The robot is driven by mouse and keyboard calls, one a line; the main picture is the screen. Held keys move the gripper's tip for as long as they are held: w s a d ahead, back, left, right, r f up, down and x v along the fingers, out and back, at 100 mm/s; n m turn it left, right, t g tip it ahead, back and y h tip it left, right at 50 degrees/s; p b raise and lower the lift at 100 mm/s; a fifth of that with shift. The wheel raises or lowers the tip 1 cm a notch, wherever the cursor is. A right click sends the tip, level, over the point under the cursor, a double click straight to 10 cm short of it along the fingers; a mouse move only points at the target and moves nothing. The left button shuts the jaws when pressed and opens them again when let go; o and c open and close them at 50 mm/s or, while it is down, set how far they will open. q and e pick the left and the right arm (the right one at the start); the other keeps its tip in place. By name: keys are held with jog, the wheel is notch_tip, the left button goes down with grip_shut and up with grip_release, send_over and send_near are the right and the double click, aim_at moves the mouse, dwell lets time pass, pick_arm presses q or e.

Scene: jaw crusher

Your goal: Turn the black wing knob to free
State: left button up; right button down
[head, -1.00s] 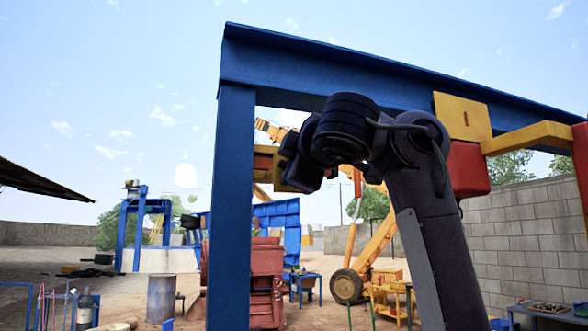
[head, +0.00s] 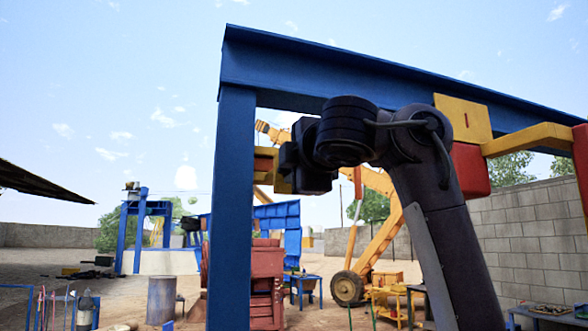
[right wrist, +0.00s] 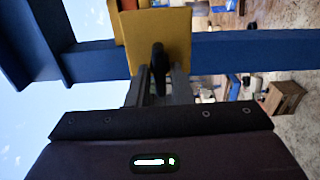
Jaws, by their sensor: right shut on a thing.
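The black wing knob (right wrist: 158,60) shows in the right wrist view as a dark upright bar in front of a yellow block (right wrist: 178,42). My right gripper (right wrist: 158,84) is shut on the knob, with a finger on each side of it. In the head view my right gripper (head: 300,166) reaches left to the yellow block (head: 263,164) beside the blue post, and its own body hides the knob. My left gripper is in neither view now.
A blue post (head: 232,200) and blue overhead beam (head: 400,85) frame my right arm closely. A yellow-and-red block (head: 470,168) hangs behind the arm. A red machine (head: 266,285) stands below, and a grey block wall (head: 525,225) is at right.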

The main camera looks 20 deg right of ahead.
jog(key=shift+f, duration=0.1)
jog(key=c, duration=1.5)
grip_release()
jog(key=shift+a, duration=0.1)
jog(key=s+b, duration=0.6)
jog(key=s, duration=0.1)
jog(key=shift+s+b, duration=0.4)
